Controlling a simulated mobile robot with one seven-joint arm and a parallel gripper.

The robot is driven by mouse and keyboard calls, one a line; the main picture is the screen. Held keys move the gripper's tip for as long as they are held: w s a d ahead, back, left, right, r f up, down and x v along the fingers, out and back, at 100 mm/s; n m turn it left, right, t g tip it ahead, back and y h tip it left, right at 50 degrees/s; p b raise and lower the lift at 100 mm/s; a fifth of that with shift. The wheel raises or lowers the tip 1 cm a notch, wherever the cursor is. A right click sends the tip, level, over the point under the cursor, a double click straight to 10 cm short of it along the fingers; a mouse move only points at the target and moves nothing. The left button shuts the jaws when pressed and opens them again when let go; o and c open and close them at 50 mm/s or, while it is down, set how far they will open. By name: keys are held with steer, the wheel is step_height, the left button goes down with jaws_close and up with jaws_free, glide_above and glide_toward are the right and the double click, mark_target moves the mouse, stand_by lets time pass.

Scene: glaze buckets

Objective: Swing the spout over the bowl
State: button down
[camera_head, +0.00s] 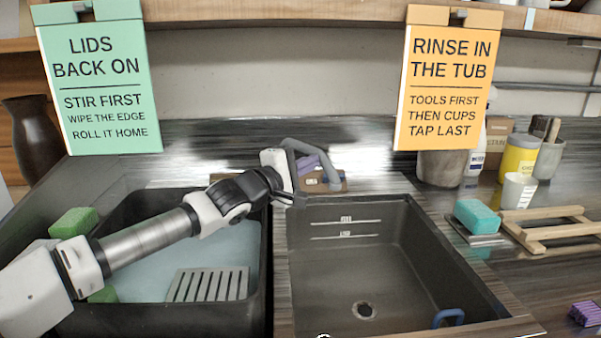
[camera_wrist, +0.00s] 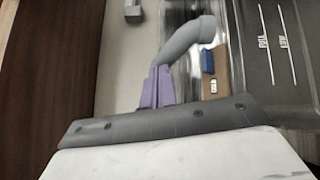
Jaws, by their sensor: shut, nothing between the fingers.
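The grey curved spout (camera_head: 322,160) stands at the back of the sink, its free end near the rear edge of the right-hand bowl (camera_head: 365,262). My gripper (camera_head: 309,164) has purple fingers, shut and empty, close beside the spout. In the wrist view the shut fingers (camera_wrist: 160,82) point at the spout (camera_wrist: 184,40), which curves away to the right. Whether they touch it I cannot tell. My wrist hides part of the spout's base.
A black tub (camera_head: 262,285) with pale liquid and a slatted grey plate (camera_head: 208,284) lies under my arm. A brown board (camera_head: 318,184) with small items sits behind the bowl. A blue handle (camera_head: 448,317) shows at front right. A wooden rack (camera_head: 545,228) stands far right.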

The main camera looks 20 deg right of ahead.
steer(key=shift+w+d+b, duration=0.1)
steer(key=shift+d+b, duration=0.2)
steer(key=shift+d, duration=0.5)
